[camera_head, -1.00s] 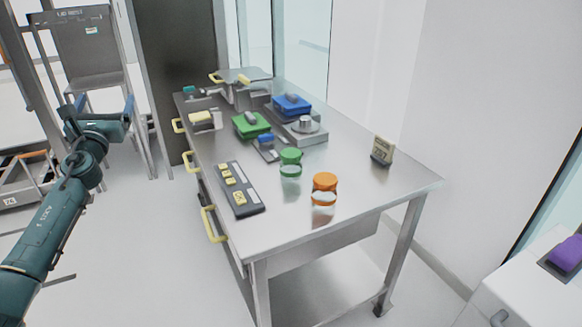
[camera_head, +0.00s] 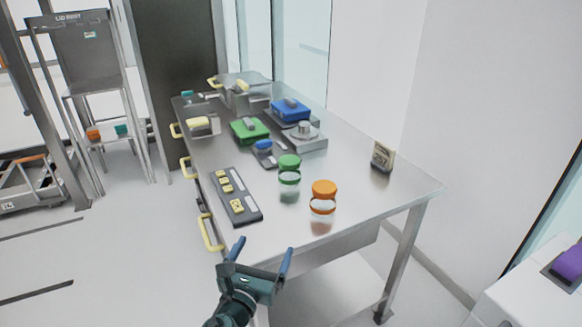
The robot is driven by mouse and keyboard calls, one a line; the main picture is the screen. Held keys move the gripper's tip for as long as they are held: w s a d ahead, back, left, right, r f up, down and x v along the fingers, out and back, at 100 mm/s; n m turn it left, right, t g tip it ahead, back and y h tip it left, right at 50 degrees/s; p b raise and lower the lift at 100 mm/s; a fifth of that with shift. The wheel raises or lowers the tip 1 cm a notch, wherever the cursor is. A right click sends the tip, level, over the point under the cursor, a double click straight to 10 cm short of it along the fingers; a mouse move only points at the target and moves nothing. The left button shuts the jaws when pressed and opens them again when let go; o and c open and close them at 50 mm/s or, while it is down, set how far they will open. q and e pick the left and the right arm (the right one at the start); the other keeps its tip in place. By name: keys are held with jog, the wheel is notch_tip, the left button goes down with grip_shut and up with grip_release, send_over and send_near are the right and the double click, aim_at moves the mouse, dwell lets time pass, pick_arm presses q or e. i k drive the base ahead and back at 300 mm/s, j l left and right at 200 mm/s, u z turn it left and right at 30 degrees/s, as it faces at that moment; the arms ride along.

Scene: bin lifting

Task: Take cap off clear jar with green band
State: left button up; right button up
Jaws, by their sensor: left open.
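A clear jar with a green band (camera_head: 289,181) stands upright on the steel table, with a green cap (camera_head: 289,161) on top. A clear jar with an orange band (camera_head: 322,207) and an orange cap (camera_head: 324,188) stands closer, to its right. My left gripper (camera_head: 262,258) is open and empty, at the table's front edge, below and left of both jars in the picture and apart from them. My right gripper is not in view.
The steel table (camera_head: 385,205) has free room to the right of the jars. A dark tray with yellow pieces (camera_head: 237,196) lies left. Green (camera_head: 249,130) and blue (camera_head: 291,110) lidded bins stand behind, near a grey device (camera_head: 304,134). A small sign (camera_head: 382,157) stands right.

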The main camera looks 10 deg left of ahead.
aim_at(292, 179)
jog(key=i, duration=0.85)
